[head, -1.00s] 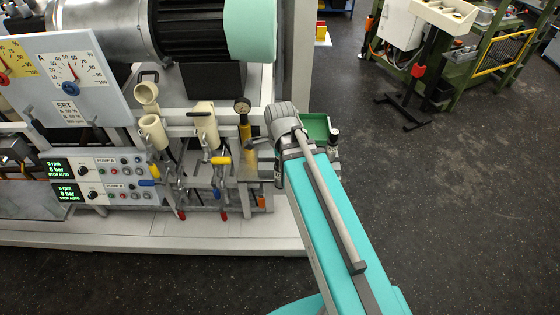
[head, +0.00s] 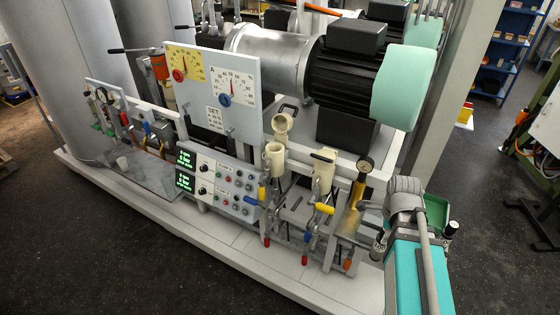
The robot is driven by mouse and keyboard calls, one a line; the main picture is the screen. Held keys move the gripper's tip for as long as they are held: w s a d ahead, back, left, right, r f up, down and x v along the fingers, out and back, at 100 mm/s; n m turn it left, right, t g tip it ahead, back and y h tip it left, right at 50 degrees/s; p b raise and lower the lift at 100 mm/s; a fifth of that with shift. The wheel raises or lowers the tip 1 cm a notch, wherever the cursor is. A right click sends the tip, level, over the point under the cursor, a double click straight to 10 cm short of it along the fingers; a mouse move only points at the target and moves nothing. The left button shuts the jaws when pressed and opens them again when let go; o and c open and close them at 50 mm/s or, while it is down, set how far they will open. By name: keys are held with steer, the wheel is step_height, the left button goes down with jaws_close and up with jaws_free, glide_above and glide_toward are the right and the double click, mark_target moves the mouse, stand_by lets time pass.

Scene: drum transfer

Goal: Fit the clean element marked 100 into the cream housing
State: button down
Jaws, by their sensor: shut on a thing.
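The cream housing (head: 275,162) stands on the front of the rig with its round mouth open upward. Its cream cap (head: 282,124), with a dark handle, is swung up above and behind it. A second cream housing (head: 323,178) to its right has a dark handle across its top and looks closed. I cannot make out an element marked 100. The grey joint of my arm is at the right, beside the rig; my gripper's fingers cannot be made out.
A control panel (head: 215,182) with green displays and a gauge board (head: 212,85) are left of the housings. Yellow and blue handled levers and a brass cylinder with a gauge (head: 360,185) crowd the area around them. The floor in front of the rig is clear.

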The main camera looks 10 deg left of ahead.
stand_by(0.6)
steer(key=shift+f+b, duration=1.2)
steer(key=shift+a+r, duration=0.1)
